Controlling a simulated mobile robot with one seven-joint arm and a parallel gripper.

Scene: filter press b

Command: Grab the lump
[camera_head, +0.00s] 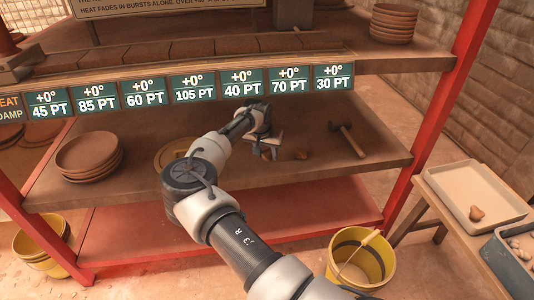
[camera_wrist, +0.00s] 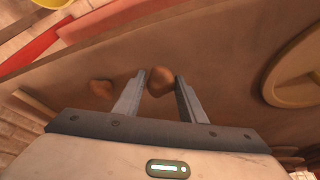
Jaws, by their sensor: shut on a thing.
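My gripper (camera_wrist: 161,78) is shut on a rounded brown lump (camera_wrist: 160,81), which sits between its two fingertips in the wrist view. In the head view my gripper (camera_head: 267,146) is low over the middle shelf, and it largely hides the held lump. I cannot tell whether the held lump still touches the shelf. A second brown lump (camera_wrist: 101,88) lies apart, left of the fingers in the wrist view. In the head view this second lump (camera_head: 301,153) is just right of my gripper.
The middle shelf (camera_head: 330,175) also holds a hammer (camera_head: 347,138), stacked plates (camera_head: 88,155) and a round yellowish disc (camera_wrist: 298,75). The upper shelf (camera_head: 390,60) overhangs. A red post (camera_head: 440,100) stands right. A tray (camera_head: 500,207) with a small lump and a yellow bucket (camera_head: 375,262) are at right.

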